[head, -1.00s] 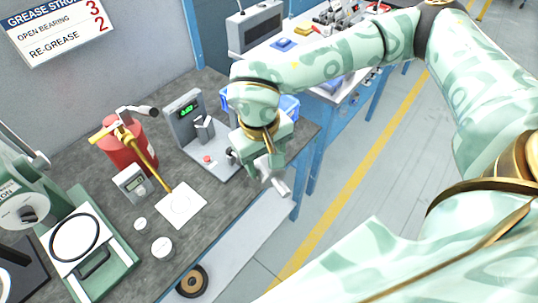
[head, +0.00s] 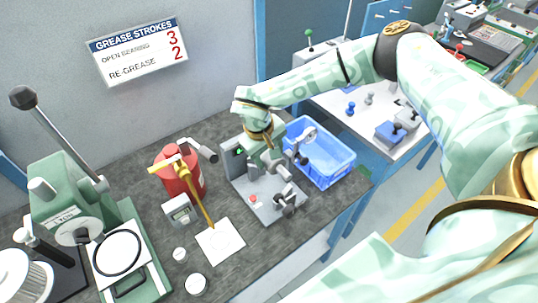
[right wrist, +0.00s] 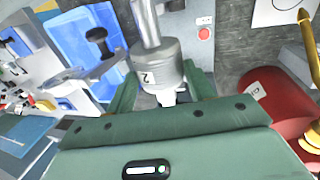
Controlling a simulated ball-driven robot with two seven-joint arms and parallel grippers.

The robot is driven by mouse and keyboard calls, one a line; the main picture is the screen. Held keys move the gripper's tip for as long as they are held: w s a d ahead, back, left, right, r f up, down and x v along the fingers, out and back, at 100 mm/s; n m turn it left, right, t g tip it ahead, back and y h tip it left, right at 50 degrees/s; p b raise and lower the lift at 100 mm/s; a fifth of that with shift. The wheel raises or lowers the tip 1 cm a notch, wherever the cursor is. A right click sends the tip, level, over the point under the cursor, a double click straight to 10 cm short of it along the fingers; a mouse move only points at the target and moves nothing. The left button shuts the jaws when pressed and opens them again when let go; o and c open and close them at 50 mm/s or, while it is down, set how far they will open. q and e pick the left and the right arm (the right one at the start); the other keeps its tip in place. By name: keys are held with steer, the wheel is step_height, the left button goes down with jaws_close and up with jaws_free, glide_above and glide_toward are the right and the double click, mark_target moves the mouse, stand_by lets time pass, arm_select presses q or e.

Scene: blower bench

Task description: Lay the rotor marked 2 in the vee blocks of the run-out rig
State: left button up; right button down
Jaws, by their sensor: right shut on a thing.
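My right gripper (head: 276,172) is above the run-out rig in the head view. Its green fingers are shut on a grey metal rotor marked 2 (right wrist: 157,68), as the right wrist view shows; a shaft sticks out from its body. The run-out rig (head: 266,212) is a grey plate with an upright display and a red button. I cannot tell whether the rotor touches the vee blocks. My left gripper is not in view.
A blue bin (head: 345,163) stands right of the rig. A red canister with a yellow spout (head: 181,172), a small meter (head: 180,209) and a white sheet (head: 220,242) are left of it. A green press (head: 70,205) stands at far left.

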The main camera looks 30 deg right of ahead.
steer(key=shift+r, duration=0.1)
steer(key=shift+r+p, duration=0.1)
steer(key=shift+p, duration=0.25)
steer(key=a+b+x, duration=0.2)
steer(key=b+x, duration=0.1)
steer(key=x, duration=0.5)
steer(key=shift+f+b, duration=0.4)
steer(key=shift+f, duration=0.15)
steer(key=shift+d, duration=0.1)
steer(key=shift+c, duration=2.3)
jaws_free()
steer(key=shift+s, duration=0.1)
steer(key=shift+s, duration=0.1)
